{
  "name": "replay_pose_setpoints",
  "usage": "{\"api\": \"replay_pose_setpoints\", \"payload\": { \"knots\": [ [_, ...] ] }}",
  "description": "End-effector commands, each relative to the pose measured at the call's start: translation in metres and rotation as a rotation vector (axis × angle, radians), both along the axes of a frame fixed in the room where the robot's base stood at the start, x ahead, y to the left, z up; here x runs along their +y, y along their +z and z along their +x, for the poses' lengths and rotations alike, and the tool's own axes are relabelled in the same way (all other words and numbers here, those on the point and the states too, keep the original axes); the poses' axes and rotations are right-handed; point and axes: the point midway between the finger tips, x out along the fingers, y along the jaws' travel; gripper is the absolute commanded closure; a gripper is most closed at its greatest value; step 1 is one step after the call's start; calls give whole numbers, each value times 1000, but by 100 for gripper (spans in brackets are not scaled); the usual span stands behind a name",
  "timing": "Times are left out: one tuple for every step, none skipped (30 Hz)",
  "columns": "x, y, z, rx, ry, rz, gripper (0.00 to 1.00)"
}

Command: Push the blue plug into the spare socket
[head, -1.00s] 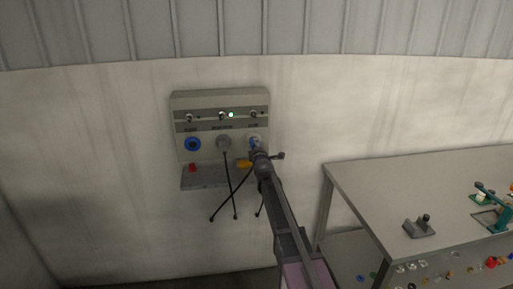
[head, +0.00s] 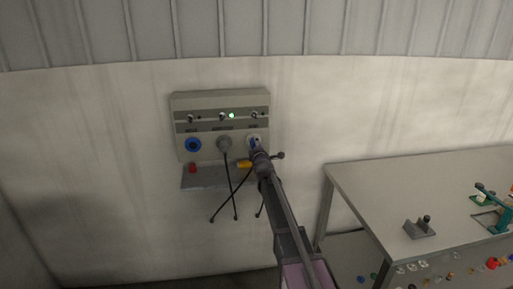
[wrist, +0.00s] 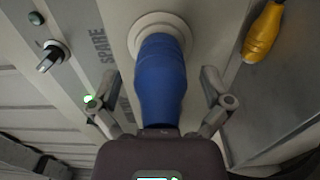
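The blue plug (wrist: 162,85) points into the pale round spare socket (wrist: 160,28), beside the lettering SPARE in the wrist view. Its front end is inside the socket's ring; how deep I cannot tell. My gripper (wrist: 166,92) is behind the plug with one finger on each side. Gaps show between the fingers and the plug, so the gripper looks open. The plug's rear end meets my gripper's body and is partly hidden. In the head view, my gripper (head: 259,156) is at the panel's right-hand socket (head: 255,138) and covers most of the plug.
The wall panel (head: 205,101) has switches, a small lamp (head: 231,115), a blue socket (head: 193,144) and a grey plug (head: 224,142). Below, a shelf (head: 207,179) holds a red piece (head: 193,168) and a yellow one (head: 244,164). Dark cables hang there. A bench (head: 365,180) stands right.

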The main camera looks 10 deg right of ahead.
Motion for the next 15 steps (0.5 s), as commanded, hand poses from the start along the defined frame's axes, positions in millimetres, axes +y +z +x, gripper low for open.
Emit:
{"api": "replay_pose_setpoints", "payload": {
  "knots": [
    [0, 0, 0, 0, 0, 0, 0],
    [0, 0, 0, 0, 0, 0, 0],
    [0, 0, 0, 0, 0, 0, 0],
    [0, 0, 0, 0, 0, 0, 0],
    [0, 0, 0, 0, 0, 0, 0],
    [0, 0, 0, 1, 0, 0, 0],
    [0, 0, 0, 1, 0, 0, 0],
    [0, 0, 0, 1, 0, 0, 0],
    [0, 0, -1, 1, 0, 0, 0],
    [0, 0, -2, 1, 0, 0, 0],
    [0, 0, -3, 1, 0, 0, 0],
    [0, 0, -5, 1, 0, -1, 0],
    [0, 0, -7, 0, 0, -1, 0],
    [0, 0, -9, 0, 0, -1, 0],
    [0, 0, -12, 0, 0, -2, 0]
  ]
}}
